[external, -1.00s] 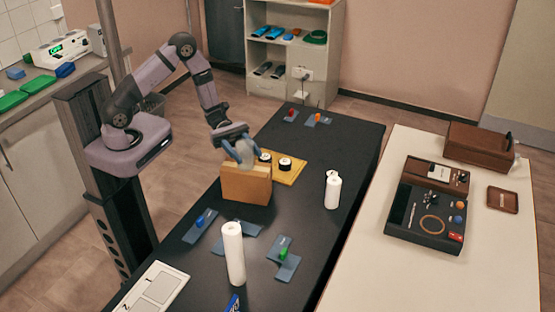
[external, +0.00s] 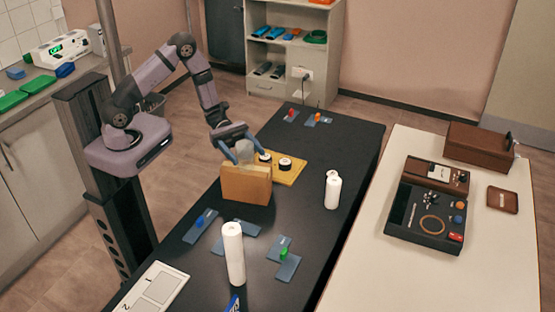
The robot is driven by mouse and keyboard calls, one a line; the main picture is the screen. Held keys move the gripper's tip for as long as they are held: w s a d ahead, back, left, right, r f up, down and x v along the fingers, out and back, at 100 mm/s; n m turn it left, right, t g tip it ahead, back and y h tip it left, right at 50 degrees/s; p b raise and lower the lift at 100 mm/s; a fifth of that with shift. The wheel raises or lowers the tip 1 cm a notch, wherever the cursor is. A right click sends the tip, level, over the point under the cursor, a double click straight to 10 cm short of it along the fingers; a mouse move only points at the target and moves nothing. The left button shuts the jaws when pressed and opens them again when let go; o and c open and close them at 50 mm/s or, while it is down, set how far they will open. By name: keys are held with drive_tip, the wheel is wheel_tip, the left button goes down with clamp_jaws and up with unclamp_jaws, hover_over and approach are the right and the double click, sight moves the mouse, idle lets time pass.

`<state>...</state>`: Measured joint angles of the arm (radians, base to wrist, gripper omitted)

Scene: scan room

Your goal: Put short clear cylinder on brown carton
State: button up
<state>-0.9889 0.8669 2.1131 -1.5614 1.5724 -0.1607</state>
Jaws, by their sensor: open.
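The brown carton (external: 246,186) stands on the black table. The short clear cylinder (external: 244,151), greyish and see-through, is upright at the top of the carton and appears to rest on it. My gripper (external: 240,156) is open, with its blue fingers on either side of the cylinder at the carton's top. Whether the fingers touch the cylinder is too small to tell.
A yellow board (external: 289,171) with black-and-white round pieces lies just behind the carton. A tall white cylinder (external: 234,254) and a white bottle (external: 332,190) stand on the black table (external: 345,150). Blue-grey plates with small coloured pieces lie nearby.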

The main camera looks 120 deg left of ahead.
drive_tip(key=b+v, duration=0.3)
drive_tip(key=v, duration=0.8)
drive_tip(key=shift+s+a+b, duration=0.25)
drive_tip(key=shift+s+b, duration=0.05)
drive_tip(key=shift+b, duration=0.05)
drive_tip(key=shift+w, duration=0.1)
